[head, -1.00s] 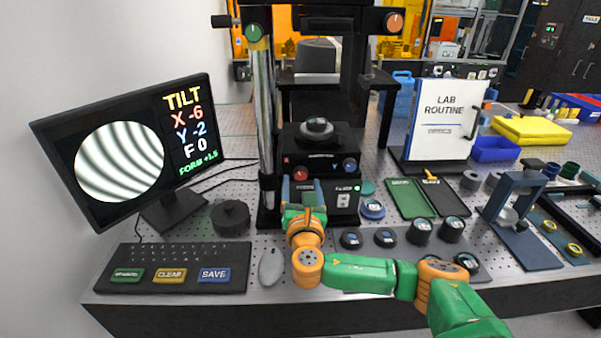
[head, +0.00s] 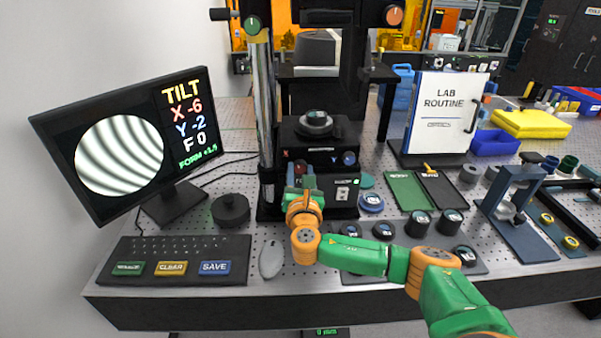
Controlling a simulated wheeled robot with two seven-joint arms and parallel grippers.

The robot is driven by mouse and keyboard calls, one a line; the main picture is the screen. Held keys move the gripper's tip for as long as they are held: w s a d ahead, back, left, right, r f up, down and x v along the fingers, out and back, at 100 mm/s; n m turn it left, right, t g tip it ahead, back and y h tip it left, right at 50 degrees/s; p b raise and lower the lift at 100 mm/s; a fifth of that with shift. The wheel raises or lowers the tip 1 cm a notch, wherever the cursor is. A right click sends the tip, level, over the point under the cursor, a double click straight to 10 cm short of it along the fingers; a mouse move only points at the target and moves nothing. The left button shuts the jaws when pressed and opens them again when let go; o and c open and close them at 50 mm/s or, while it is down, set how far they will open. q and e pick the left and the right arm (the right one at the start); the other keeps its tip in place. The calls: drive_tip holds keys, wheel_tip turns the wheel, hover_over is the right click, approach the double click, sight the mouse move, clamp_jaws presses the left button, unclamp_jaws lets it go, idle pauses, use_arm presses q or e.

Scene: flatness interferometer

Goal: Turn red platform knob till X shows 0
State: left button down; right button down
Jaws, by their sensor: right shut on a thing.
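The red platform knob (head: 300,167) is on the left of the black front panel under the interferometer stage, mostly hidden behind my right gripper. My right gripper (head: 300,178) is at the panel, shut on the red knob; its fingertips are hard to make out. The blue knob (head: 349,158) is on the right of the same panel. The monitor (head: 140,145) at the left reads TILT, X -6, Y -2, F 0, beside a disc of curved fringes. My left gripper is not in view.
A chrome column (head: 263,110) stands just left of the panel. A keyboard (head: 178,260) and a mouse (head: 272,258) lie at the front left. A blue-grey clamp stand (head: 520,220) is further right.

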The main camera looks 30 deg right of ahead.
drive_tip(key=m+b, duration=0.2)
drive_tip(key=m, duration=0.4)
drive_tip(key=shift+f+m, duration=0.15)
drive_tip(key=shift+m, duration=0.15)
drive_tip(key=m+b, duration=0.1)
drive_tip(key=m, duration=0.3)
drive_tip(key=shift+b, duration=0.35)
drive_tip(key=shift+m+b, duration=0.45)
drive_tip(key=shift+m, duration=1.15)
drive_tip(key=shift+r, duration=0.2)
drive_tip(key=c, duration=0.7)
unclamp_jaws()
drive_tip(key=shift+o, duration=1.4)
drive_tip(key=shift+w+d+f, duration=0.1)
drive_tip(key=shift+f, duration=0.05)
